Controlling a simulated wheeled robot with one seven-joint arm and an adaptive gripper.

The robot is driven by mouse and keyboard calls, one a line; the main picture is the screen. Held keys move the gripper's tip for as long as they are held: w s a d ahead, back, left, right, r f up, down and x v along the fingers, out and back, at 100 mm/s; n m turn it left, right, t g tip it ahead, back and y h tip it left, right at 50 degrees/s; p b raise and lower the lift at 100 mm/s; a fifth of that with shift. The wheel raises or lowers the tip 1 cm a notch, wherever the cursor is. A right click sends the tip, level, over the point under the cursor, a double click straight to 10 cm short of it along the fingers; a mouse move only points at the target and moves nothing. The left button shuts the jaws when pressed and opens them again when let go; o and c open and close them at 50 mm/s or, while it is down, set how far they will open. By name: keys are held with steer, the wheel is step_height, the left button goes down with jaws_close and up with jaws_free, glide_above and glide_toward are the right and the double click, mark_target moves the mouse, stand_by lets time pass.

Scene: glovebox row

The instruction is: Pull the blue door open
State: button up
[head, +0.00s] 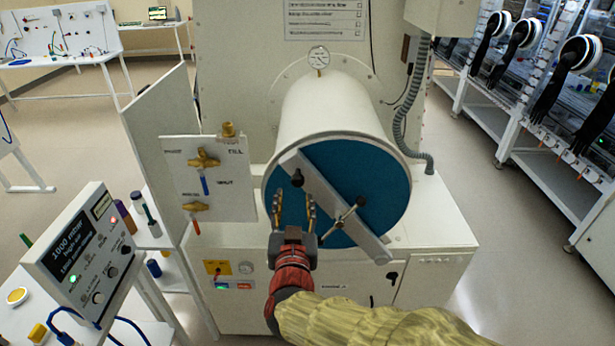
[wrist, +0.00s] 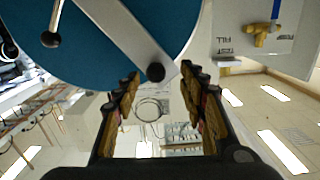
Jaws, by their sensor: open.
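The blue door (head: 362,172) is the round end face of a white horizontal cylinder (head: 325,105). It looks shut against the cylinder's rim. A grey bar (head: 335,207) crosses it diagonally, with a dark knob (head: 298,178) near its upper left end and a handle with ball ends (head: 343,219) near its middle. My gripper (head: 293,208) is open and empty in front of the door's lower left part. In the wrist view, the blue door (wrist: 105,50) and the bar (wrist: 130,35) fill the upper left, beyond the open fingers (wrist: 160,100). I see no contact with the door.
A valve panel (head: 205,175) with brass valves stands left of the cylinder. A control box (head: 85,250) and a shelf with bottles are at lower left. A grey hose (head: 405,120) runs down at right. Glovebox benches (head: 540,120) line the far right, with open floor before them.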

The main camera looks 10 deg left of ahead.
mark_target(298, 183)
steer(key=shift+w+d+r+t+h, duration=0.3)
steer(key=shift+r, duration=0.3)
steer(key=x, duration=0.7)
steer(key=shift+w+a, duration=0.15)
steer(key=shift+w, duration=0.05)
steer(key=shift+c, duration=0.7)
jaws_close()
